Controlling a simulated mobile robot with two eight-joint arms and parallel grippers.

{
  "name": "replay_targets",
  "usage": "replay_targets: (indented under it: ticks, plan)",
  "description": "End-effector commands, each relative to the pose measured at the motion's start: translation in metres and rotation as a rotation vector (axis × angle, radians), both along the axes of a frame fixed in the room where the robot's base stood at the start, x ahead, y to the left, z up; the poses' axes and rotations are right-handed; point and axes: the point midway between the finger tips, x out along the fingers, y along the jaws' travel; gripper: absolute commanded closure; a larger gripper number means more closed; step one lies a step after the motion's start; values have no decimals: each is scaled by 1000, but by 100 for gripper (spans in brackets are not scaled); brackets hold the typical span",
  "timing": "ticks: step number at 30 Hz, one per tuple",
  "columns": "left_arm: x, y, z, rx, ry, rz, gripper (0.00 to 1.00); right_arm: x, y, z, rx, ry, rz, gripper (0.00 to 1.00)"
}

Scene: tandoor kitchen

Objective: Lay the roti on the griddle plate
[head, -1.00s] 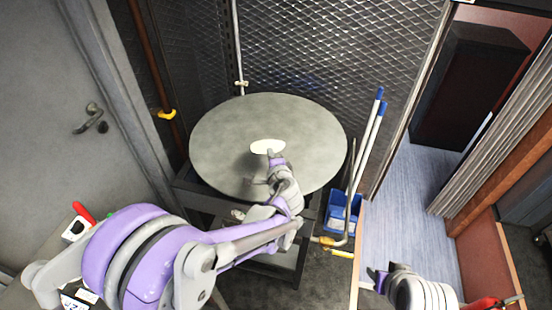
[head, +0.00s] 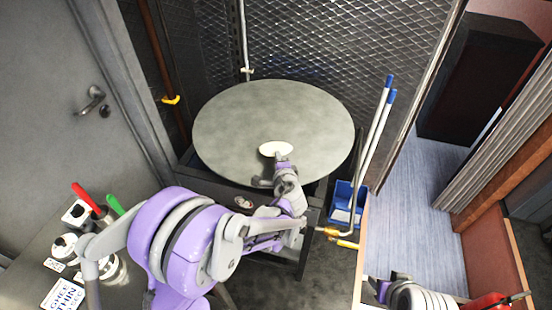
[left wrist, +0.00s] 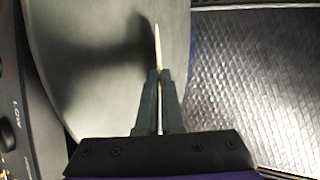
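The roti (head: 276,149) is a small pale oval disc, held at the tips of my left gripper (head: 279,160). In the left wrist view the roti (left wrist: 157,45) shows edge-on as a thin pale strip between the closed fingers (left wrist: 160,76). The griddle plate (head: 232,120) is a large round grey disc, and the roti overlaps its middle in the head view. A dark shadow lies on the plate (left wrist: 75,40) in the left wrist view. The gap between roti and plate is hard to judge. My right gripper (head: 384,287) is low at the right, its fingers unclear.
The plate sits on a dark stand against a metal mesh wall (head: 300,40). Blue-tipped poles (head: 376,130) and a blue bin (head: 346,195) stand to its right.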

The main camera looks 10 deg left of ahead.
Motion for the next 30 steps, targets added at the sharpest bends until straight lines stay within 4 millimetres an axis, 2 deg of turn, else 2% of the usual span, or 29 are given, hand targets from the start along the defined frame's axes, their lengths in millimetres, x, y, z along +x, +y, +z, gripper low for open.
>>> replay_targets:
  ticks: [11, 15, 25, 30]
  plan:
    - [1, 0, -4, 0, -1, 0, 100, -1, 0, -3, 0, 3, 0, 50]
    - [1, 0, -4, 0, -1, 0, 76, -1, 0, -3, 0, 3, 0, 50]
    - [-1, -1, -3, 0, -1, -1, 76, -1, 0, -3, 0, 2, 0, 50]
    - [-17, -8, 4, 1, -1, -2, 76, 0, 0, -1, 0, 0, 0, 50]
